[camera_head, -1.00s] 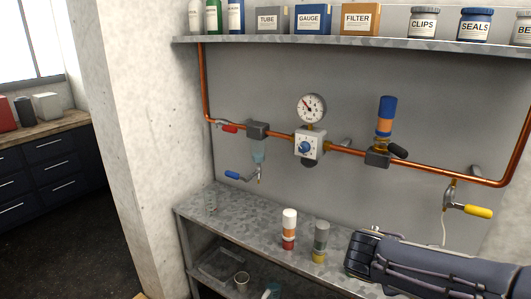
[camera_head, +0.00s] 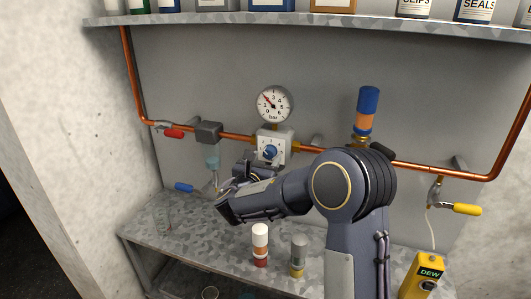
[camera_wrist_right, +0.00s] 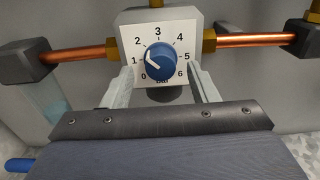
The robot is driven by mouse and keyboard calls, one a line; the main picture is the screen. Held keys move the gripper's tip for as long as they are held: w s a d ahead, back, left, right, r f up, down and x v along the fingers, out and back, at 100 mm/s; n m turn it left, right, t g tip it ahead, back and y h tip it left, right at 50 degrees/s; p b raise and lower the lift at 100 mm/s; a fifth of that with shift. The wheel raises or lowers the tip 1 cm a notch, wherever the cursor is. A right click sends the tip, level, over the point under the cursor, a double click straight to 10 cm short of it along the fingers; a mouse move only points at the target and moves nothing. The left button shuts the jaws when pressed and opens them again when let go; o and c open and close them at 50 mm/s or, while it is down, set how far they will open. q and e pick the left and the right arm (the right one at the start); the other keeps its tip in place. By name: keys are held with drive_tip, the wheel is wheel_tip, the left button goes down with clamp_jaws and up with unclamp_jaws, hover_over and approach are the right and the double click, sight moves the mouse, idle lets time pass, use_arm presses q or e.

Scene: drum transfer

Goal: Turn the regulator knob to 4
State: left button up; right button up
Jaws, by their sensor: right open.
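The blue regulator knob (camera_wrist_right: 160,62) sits on a white square dial plate (camera_wrist_right: 160,20) numbered 0 to 6. Its white pointer line points up-left, between 1 and 2. The knob also shows in the head view (camera_head: 270,152), on the regulator box in the copper pipe. My right gripper (camera_wrist_right: 160,68) is open in front of the dial, one finger on each side of the knob in the picture, apart from it. In the head view its hand is below the regulator and partly hidden by my arm. A round pressure gauge (camera_head: 273,104) stands above the regulator. My left gripper is out of view.
Copper pipe (camera_head: 415,167) runs both ways from the regulator. A red-handled valve (camera_head: 173,133) is at left, a blue-orange cylinder (camera_head: 367,110) at right. A white-red bottle (camera_head: 260,244) and a grey-yellow bottle (camera_head: 298,255) stand on the lower shelf (camera_head: 180,240).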

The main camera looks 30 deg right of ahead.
drive_tip(key=shift+x, duration=1.05)
drive_tip(key=shift+c, duration=0.3)
drive_tip(key=shift+s, duration=0.1)
drive_tip(key=c, duration=0.9)
drive_tip(key=shift+f+m+b, duration=0.2)
drive_tip(key=shift+m+b, duration=0.2)
drive_tip(key=shift+b, duration=0.3)
drive_tip(key=m+b, duration=0.6)
drive_tip(key=b, duration=0.5)
drive_tip(key=shift+f+b, duration=0.2)
drive_tip(key=shift+b, duration=0.15)
drive_tip(key=m+b, duration=0.7)
drive_tip(key=b, duration=0.2)
drive_tip(key=shift+r+m, duration=0.15)
drive_tip(key=shift+m, duration=0.15)
drive_tip(key=shift+r+m+b, duration=0.2)
drive_tip(key=shift+m+b, duration=1.6)
drive_tip(key=shift+b, duration=0.15)
